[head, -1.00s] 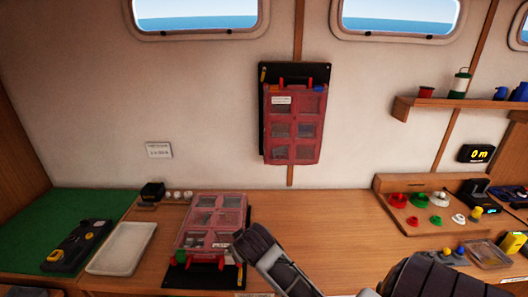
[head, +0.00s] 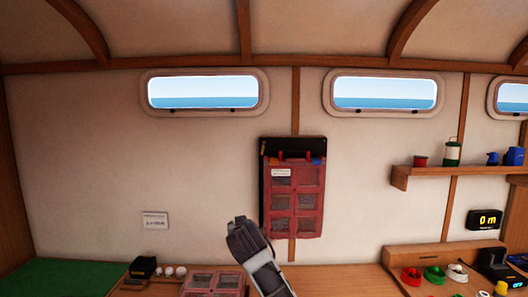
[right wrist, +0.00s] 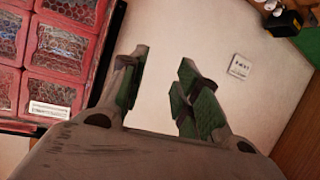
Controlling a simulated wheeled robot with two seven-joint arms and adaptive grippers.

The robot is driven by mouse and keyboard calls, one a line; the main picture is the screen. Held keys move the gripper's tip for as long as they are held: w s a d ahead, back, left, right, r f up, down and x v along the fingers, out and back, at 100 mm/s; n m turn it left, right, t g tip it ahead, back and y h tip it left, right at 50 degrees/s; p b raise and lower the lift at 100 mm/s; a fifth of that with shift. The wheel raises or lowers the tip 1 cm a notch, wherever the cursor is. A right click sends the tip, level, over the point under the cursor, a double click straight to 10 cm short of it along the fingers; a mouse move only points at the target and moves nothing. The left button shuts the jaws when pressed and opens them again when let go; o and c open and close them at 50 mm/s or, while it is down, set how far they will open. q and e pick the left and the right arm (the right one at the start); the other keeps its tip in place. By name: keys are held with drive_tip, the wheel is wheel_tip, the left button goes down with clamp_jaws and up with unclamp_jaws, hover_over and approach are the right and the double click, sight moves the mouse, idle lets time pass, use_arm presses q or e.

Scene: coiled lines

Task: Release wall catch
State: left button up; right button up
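A red case (head: 293,199) with clear compartment windows hangs on a black backing plate (head: 311,146) on the wall. It has a red handle on top, with blue at the upper right and a small yellow part at the plate's upper left edge. I cannot make out which part is the catch. My right gripper (head: 238,222) is in front of the wall, left of the case's lower part. In the right wrist view the gripper (right wrist: 157,82) is open and empty, with the case (right wrist: 62,48) to its left. My left gripper is out of view.
A second red case (head: 214,281) lies on the desk below. A wall card (head: 155,220) is to the left, with a black box (head: 143,267) under it. A shelf (head: 440,177) holds items at right.

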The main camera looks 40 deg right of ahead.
drive_tip(key=w+d+r+m+t+h, duration=0.1)
drive_tip(key=d+r+m, duration=0.15)
drive_tip(key=r, duration=0.45)
drive_tip(key=d+r+m+h, duration=0.1)
drive_tip(key=d+r, duration=0.2)
drive_tip(key=r, duration=0.3)
drive_tip(key=m+t+h, duration=0.1)
drive_tip(key=m+h, duration=0.1)
drive_tip(key=h, duration=0.1)
approach(264, 146)
drive_tip(key=v, duration=0.5)
drive_tip(key=shift+s+a+r, duration=0.1)
drive_tip(key=shift+s+r, duration=0.05)
drive_tip(key=shift+r, duration=0.05)
drive_tip(key=shift+p+x, duration=2.25)
drive_tip(key=shift+x, duration=4.7)
drive_tip(key=shift+f, duration=0.15)
drive_tip(key=shift+c, duration=0.2)
clamp_jaws()
